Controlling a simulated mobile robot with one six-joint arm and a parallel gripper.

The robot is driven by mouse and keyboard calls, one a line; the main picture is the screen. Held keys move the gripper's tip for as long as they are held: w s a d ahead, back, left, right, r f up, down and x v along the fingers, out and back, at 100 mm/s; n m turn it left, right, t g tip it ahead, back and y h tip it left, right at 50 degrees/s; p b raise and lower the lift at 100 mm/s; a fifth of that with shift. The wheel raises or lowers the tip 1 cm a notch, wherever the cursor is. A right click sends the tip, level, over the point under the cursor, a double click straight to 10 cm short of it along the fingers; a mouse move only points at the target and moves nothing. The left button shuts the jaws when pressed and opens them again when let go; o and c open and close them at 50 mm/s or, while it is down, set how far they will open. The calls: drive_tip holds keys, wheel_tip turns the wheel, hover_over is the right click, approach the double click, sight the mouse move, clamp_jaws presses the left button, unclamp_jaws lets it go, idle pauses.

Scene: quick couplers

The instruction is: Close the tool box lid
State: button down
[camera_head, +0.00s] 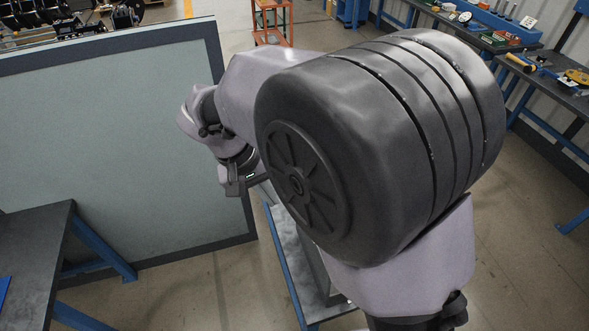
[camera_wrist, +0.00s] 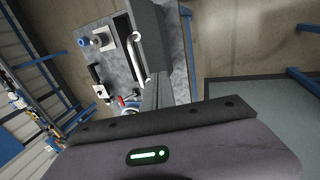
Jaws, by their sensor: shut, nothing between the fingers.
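My gripper (camera_wrist: 157,92) points away from the wrist camera, its narrow dark fingers together with nothing between them. What looks like the tool box, a dark grey box-like body (camera_wrist: 151,38) with a pale bar or handle (camera_wrist: 137,54) along its left side, lies just beyond the fingertips. I cannot tell whether the fingers touch it. The lid cannot be told apart from the box, so its angle is unclear. In the head view my arm covers most of the box, and the gripper's fingertips are hidden.
A blue-framed work table (camera_head: 282,262) stands under my arm, with small couplers and fittings (camera_wrist: 101,40) on its top beside the box. A large grey-green panel (camera_head: 110,150) stands at left. A dark bench (camera_head: 35,240) is at lower left. Tool benches (camera_head: 560,85) line the right.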

drive_tip(key=w+d+f, duration=0.1)
drive_tip(key=d+f, duration=0.4)
drive_tip(key=f, duration=0.1)
drive_tip(key=shift+w+d+f, duration=0.3)
drive_tip(key=shift+w, duration=0.1)
